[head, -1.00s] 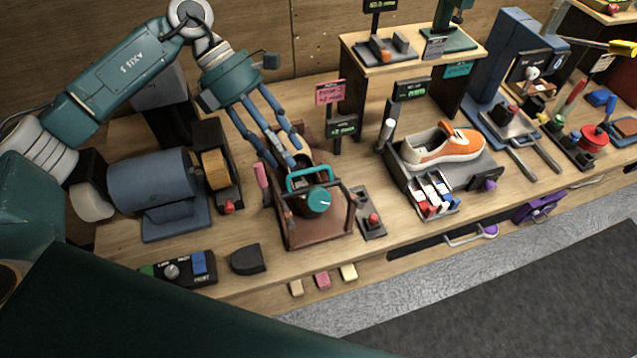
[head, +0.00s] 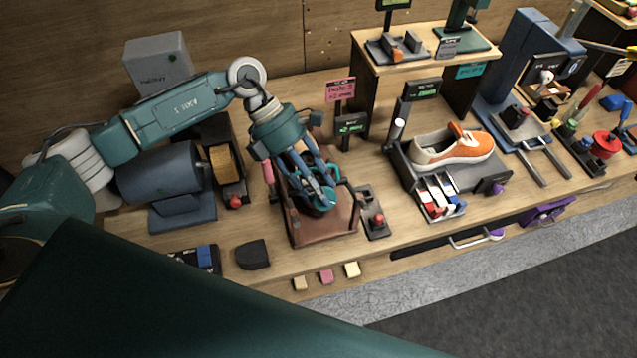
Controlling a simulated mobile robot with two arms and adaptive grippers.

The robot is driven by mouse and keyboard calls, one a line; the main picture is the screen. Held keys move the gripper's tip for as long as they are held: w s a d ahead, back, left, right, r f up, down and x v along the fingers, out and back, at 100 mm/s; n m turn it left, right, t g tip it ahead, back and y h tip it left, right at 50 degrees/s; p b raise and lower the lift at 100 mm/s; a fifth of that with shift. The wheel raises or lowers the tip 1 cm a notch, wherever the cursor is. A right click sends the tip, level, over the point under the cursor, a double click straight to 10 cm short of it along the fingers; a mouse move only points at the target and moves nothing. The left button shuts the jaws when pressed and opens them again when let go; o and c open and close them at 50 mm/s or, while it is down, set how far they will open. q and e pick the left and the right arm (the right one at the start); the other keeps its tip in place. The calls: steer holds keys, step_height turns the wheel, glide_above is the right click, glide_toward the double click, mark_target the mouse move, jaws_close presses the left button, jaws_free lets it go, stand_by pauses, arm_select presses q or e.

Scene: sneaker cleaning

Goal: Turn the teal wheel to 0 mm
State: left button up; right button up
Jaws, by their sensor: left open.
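The teal wheel (head: 325,194) sits on the brown tray-like fixture (head: 325,228) at the middle left of the bench. My left gripper (head: 318,203) points down over the wheel with its blue fingers open. The fingers hide part of the wheel, and I cannot tell whether they touch it. A small dark display with green figures (head: 351,127) stands behind the fixture, below a pink sign (head: 340,90). The figures are too small to read surely. My right gripper is not in view.
A blue motor with a brush wheel (head: 160,175) stands left of the fixture. A red-knobbed lever (head: 377,219) is close on its right. An orange and white sneaker (head: 455,147) sits on a grey stand farther right. A black block (head: 252,254) lies at the front left.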

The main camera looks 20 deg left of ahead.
arm_select(q)
steer(key=shift+s+d+f, duration=0.15)
steer(key=shift+d+f, duration=0.05)
steer(key=shift+f, duration=0.05)
jaws_close()
steer(key=shift+f+h+b, duration=0.2)
steer(key=shift+h+b, duration=0.1)
steer(key=shift+b, duration=0.3)
steer(key=t+h+b, duration=0.1)
steer(key=t+b, duration=0.1)
steer(key=b, duration=0.3)
steer(key=n+t+h+b, duration=0.1)
steer(key=h+b, duration=0.1)
steer(key=b, duration=0.3)
steer(key=s+f+n+t+h+b, duration=0.1)
steer(key=t+b, duration=0.1)
steer(key=b, duration=0.3)
steer(key=shift+a+t+b, duration=0.3)
steer(key=shift+b, duration=0.05)
steer(key=shift+r+t+h+b, duration=0.25)
steer(key=shift+t+h+b, duration=0.05)
steer(key=shift+b, duration=0.25)
jaws_free()
